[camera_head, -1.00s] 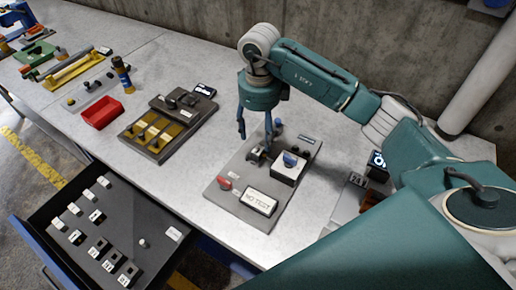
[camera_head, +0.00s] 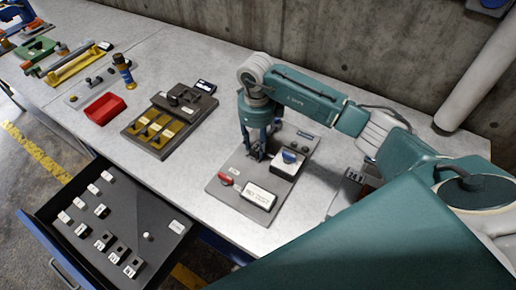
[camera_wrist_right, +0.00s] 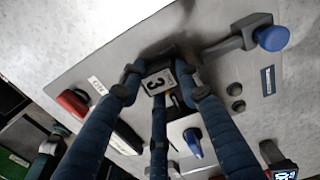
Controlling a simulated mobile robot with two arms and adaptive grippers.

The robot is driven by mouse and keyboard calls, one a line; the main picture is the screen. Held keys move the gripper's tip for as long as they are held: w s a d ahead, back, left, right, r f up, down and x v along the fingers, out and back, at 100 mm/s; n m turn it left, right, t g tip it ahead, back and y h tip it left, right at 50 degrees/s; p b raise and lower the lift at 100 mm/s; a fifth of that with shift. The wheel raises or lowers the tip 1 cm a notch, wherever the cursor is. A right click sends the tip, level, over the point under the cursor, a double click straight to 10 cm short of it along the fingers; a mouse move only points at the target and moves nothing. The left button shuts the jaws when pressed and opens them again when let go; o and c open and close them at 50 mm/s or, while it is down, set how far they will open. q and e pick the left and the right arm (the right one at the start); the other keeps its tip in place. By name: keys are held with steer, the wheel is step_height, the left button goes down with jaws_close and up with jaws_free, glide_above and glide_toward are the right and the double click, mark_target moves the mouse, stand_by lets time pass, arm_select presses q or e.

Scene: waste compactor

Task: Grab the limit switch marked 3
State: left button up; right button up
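The limit switch marked 3 (camera_wrist_right: 158,80) is a small block with a white numbered face, in a holder on the grey test panel (camera_wrist_right: 95,62). In the head view the switch is mostly hidden by my fingers. My right gripper (camera_head: 254,155) is lowered over the panel (camera_head: 225,185), pointing down. In the right wrist view its fingers (camera_wrist_right: 163,88) surround the switch, with small gaps seeming to show at its sides, so it looks open. Whether any finger touches the switch is unclear. My left gripper is not in view.
An open drawer (camera_head: 150,205) holds several small numbered blocks.

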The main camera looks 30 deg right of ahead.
steer(key=shift+r, duration=0.1)
steer(key=c, duration=0.5)
steer(key=shift+w+a, duration=0.1)
steer(key=shift+r, duration=0.45)
step_height(320, 180, up, 11)
steer(key=b, duration=0.4)
step_height(320, 180, up, 8)
glide_above(256, 145)
steer(key=shift+p, duration=0.35)
